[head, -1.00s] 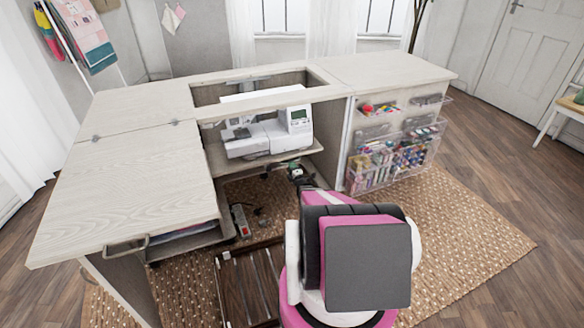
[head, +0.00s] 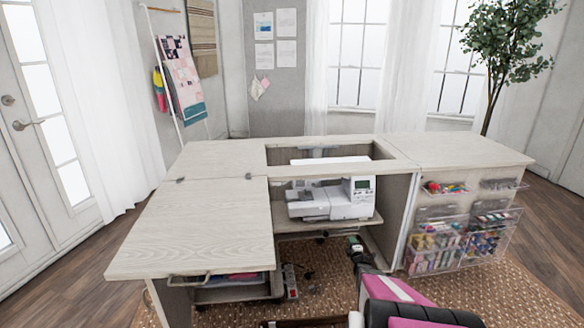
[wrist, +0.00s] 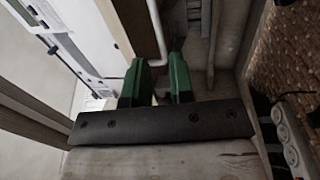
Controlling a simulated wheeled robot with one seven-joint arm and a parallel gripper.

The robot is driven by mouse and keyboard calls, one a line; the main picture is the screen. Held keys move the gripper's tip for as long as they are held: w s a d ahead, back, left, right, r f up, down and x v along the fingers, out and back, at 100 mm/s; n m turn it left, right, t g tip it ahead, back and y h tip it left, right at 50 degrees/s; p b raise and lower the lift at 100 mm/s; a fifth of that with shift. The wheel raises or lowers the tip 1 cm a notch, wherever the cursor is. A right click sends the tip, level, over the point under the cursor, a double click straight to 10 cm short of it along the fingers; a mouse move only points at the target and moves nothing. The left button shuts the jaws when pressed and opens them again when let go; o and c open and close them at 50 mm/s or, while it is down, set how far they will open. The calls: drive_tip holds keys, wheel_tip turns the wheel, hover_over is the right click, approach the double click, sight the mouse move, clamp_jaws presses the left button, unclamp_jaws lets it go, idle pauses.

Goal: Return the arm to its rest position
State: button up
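My arm (head: 395,290) reaches in from the bottom right of the head view, toward the open space under the sewing machine platform. My gripper (head: 354,243) shows there as a small dark and green end, below and in front of the platform's right side. In the wrist view my gripper (wrist: 158,75) has two green fingers standing apart, with a clear gap between them. I see nothing held in the gap. A bent white rod (wrist: 154,28) shows behind the fingers; I cannot tell whether it touches them.
The sewing machine (head: 335,200) sits on its lowered platform (head: 330,223) inside the cabinet (head: 210,225). Clear bins (head: 460,235) with sewing supplies hang on the right. A power strip (head: 291,282) lies low inside, and it shows in the wrist view (wrist: 287,138). Woven rug (head: 530,295) lies open at the right.

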drive_tip(key=s+a+r+m+g+h, duration=0.3)
drive_tip(key=s+a+r+m+g, duration=0.65)
drive_tip(key=r, duration=0.25)
drive_tip(key=s+a+r+m+g+y, duration=0.1)
drive_tip(key=s+a+r+m+g, duration=0.1)
drive_tip(key=s, duration=0.7)
drive_tip(key=s+a+r+m+g, duration=0.3)
drive_tip(key=s+a+r+g, duration=0.1)
drive_tip(key=s+a+r, duration=0.3)
drive_tip(key=s+a+r+m+g+y, duration=0.1)
drive_tip(key=s+a+r+m+g, duration=0.2)
drive_tip(key=s, duration=0.8)
drive_tip(key=shift+a+r+g+y, duration=0.3)
drive_tip(key=shift+a+r+g, duration=0.25)
drive_tip(key=shift+a+r, duration=0.3)
drive_tip(key=shift+w+d, duration=0.1)
